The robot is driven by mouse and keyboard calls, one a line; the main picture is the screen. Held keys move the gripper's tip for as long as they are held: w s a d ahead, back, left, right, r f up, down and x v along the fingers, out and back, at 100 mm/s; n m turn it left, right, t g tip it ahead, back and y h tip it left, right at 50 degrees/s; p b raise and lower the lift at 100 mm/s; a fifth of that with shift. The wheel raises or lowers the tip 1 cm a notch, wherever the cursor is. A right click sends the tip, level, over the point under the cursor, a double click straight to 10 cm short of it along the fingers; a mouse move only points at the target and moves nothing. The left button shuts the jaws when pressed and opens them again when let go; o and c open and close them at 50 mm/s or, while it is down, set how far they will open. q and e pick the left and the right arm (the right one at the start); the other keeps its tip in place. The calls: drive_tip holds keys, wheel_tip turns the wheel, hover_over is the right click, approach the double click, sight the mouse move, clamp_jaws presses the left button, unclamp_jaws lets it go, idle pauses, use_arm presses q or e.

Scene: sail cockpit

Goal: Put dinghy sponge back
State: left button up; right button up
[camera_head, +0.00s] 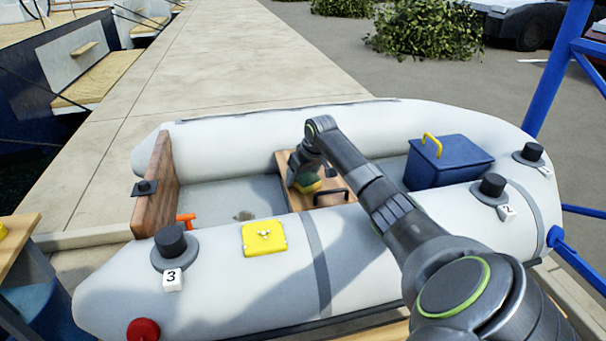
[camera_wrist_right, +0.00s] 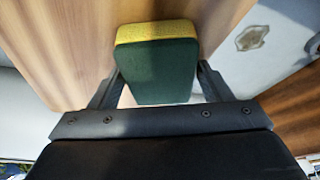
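The dinghy sponge, yellow and green, shows in the head view (camera_head: 308,186) at the wooden seat board (camera_head: 322,199), partly hidden by my right gripper. In the right wrist view the sponge (camera_wrist_right: 155,72) sits between the two fingertips of my right gripper (camera_wrist_right: 159,72), its green side toward the camera. The fingers meet its two sides, so the gripper looks shut on it. I cannot tell whether the sponge touches the board or hangs just above it. My left gripper is not in view.
The grey dinghy (camera_head: 280,285) surrounds the board. A blue box with a yellow handle (camera_head: 446,163) stands at right, a wooden transom (camera_head: 156,185) at left. The floor has a dark stain (camera_head: 243,215).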

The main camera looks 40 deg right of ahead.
drive_tip(key=shift+o, duration=0.6)
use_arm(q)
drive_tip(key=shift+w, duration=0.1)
use_arm(e)
drive_tip(key=shift+r, duration=0.2)
drive_tip(key=shift+s+r, duration=0.2)
drive_tip(key=shift+r, duration=0.45)
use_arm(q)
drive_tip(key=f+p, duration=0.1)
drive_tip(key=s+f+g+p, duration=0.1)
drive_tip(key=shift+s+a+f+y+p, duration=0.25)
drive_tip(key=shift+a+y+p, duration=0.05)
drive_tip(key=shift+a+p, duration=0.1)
use_arm(e)
drive_tip(key=v, duration=1)
drive_tip(key=shift+s+r, duration=0.2)
drive_tip(key=shift+a, duration=0.15)
